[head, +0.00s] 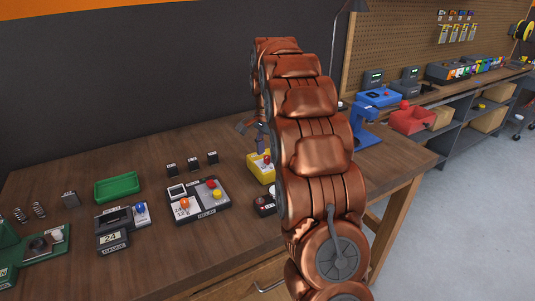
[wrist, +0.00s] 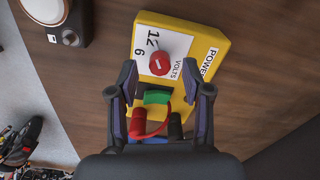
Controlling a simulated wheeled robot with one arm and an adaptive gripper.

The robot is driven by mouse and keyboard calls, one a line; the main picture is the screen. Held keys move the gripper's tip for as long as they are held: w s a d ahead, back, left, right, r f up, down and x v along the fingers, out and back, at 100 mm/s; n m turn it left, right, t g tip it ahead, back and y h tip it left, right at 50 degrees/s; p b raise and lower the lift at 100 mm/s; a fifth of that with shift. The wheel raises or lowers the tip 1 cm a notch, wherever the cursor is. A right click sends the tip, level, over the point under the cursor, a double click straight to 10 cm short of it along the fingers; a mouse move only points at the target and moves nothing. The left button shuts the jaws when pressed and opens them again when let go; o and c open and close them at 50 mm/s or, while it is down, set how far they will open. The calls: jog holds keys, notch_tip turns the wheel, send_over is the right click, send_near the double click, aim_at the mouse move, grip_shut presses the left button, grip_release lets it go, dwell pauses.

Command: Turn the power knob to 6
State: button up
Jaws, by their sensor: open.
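The yellow power box (wrist: 219,43) lies below my gripper in the wrist view, with "POWER" along its right edge. Its white plate carries "12", "6" and "VOLTS". The red knob (wrist: 159,64) sits on this plate; a short white mark shows on it, but I cannot tell which number it points at. My gripper (wrist: 160,77) is open, one dark finger on each side, with the knob just beyond and between the fingertips. I cannot tell any contact. In the head view the yellow box (head: 259,172) is partly hidden behind my copper arm.
A red cable and a green block (wrist: 157,97) show between the fingers. On the wooden bench are a relay box (head: 206,208), a green tray (head: 117,187) and a gauge unit (head: 113,240).

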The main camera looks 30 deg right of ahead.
jog(key=shift+f, duration=0.8)
jog(key=shift+c, duration=0.2)
grip_shut()
